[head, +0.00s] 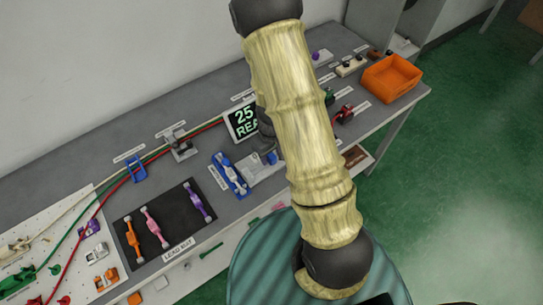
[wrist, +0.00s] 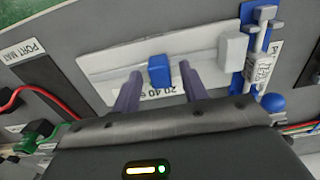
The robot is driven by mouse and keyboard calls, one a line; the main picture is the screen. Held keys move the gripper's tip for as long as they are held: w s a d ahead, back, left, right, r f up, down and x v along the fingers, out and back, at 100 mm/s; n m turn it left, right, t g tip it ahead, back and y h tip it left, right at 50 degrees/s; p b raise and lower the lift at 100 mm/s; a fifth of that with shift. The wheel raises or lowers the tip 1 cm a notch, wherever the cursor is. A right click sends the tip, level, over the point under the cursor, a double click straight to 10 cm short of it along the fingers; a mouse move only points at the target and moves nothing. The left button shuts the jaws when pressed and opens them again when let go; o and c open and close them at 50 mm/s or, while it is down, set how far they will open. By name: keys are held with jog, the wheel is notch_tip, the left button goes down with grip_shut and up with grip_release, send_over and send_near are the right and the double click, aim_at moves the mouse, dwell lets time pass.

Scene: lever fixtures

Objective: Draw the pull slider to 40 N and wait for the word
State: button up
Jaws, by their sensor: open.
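The pull slider shows in the wrist view as a pale plate (wrist: 105,66) with a slot and a blue knob (wrist: 160,70). A printed scale beside the slot reads 20, 40 and a partly hidden figure. My gripper (wrist: 160,76) is open, with one finger to each side of the knob. I cannot tell whether either finger touches it. In the head view the slider plate (head: 258,170) is partly covered by my arm, which also hides the fingers. A display (head: 242,121) behind it shows 25 and the start of a word, "REA"; the rest is hidden.
A blue fixture (head: 229,174) stands close beside the slider. A dark lead mat (head: 170,239) with orange, pink and purple leads lies to the left. Red and green cables run along the bench. An orange bin (head: 390,78) sits at the right end.

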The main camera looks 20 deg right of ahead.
jog(key=shift+f, duration=0.55)
jog(key=shift+c, duration=0.2)
jog(key=c, duration=0.8)
jog(key=shift+w+d, duration=0.2)
jog(key=shift+d, duration=0.35)
jog(key=shift+w+d, duration=0.15)
jog(key=shift+d, duration=0.4)
jog(key=o, duration=0.8)
jog(key=shift+o, duration=0.2)
notch_tip(320, 180, up, 18)
jog(key=p, duration=0.1)
jog(key=shift+f, duration=0.25)
